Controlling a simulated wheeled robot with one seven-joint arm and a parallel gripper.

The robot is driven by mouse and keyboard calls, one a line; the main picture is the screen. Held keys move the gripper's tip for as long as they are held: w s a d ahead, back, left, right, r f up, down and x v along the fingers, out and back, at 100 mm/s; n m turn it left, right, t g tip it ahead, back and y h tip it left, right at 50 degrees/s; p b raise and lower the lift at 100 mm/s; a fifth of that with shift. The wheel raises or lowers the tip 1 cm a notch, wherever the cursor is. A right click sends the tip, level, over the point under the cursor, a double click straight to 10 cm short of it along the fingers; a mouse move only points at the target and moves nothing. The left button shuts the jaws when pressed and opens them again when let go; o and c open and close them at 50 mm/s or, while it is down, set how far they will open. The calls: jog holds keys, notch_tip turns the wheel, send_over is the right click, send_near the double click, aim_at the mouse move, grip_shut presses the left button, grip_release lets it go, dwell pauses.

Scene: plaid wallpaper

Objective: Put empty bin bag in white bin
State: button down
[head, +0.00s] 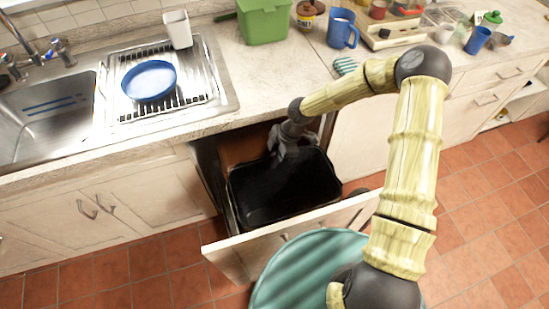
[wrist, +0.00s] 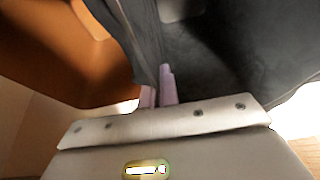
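A black bin bag (head: 285,190) fills the open pull-out drawer under the counter, its dark opening facing up. It also shows in the wrist view (wrist: 215,55), with a dark edge running down to my fingers. My gripper (head: 279,153) is at the back rim of the bag, below the counter edge. In the wrist view its two pinkish fingers (wrist: 158,90) are close together, with the bag's edge between them. No white bin can be made out inside the drawer; the bag covers whatever is beneath. A small white container (head: 177,29) stands on the counter by the sink.
The drawer front (head: 290,238) sticks out over the tiled floor. The counter edge is close above my gripper. A blue bowl (head: 149,81) lies on the drainer, and a green tub (head: 263,20) and blue mug (head: 342,29) stand on the counter. The floor at right is clear.

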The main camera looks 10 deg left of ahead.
jog(key=c, duration=1.7)
grip_release()
jog(key=shift+r+p, duration=0.35)
jog(key=shift+r, duration=0.2)
jog(key=v, duration=1.2)
jog(key=shift+s+r, duration=0.1)
